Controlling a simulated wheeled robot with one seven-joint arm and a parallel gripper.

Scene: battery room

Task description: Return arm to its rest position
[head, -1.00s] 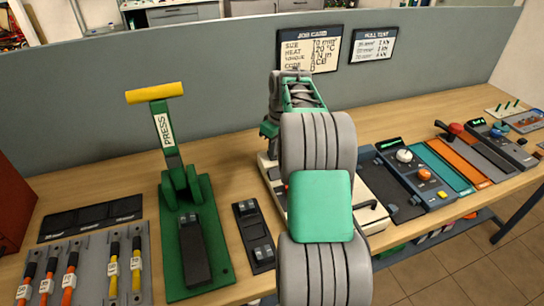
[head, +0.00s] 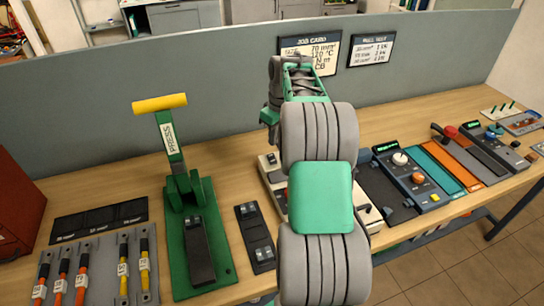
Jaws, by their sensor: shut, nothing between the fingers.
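My arm (head: 320,197), grey and green, rises from the bottom centre of the head view and reaches out over the workbench (head: 228,153). My gripper (head: 291,68) is at the far end of the arm, small and partly hidden by the green-framed wrist links.
A green press (head: 190,215) with a yellow handle stands left of my arm. Cables with orange and yellow sleeves (head: 85,275) lie in a grey rack. A control unit (head: 412,180) and other devices line the right side. The bench behind the press is clear.

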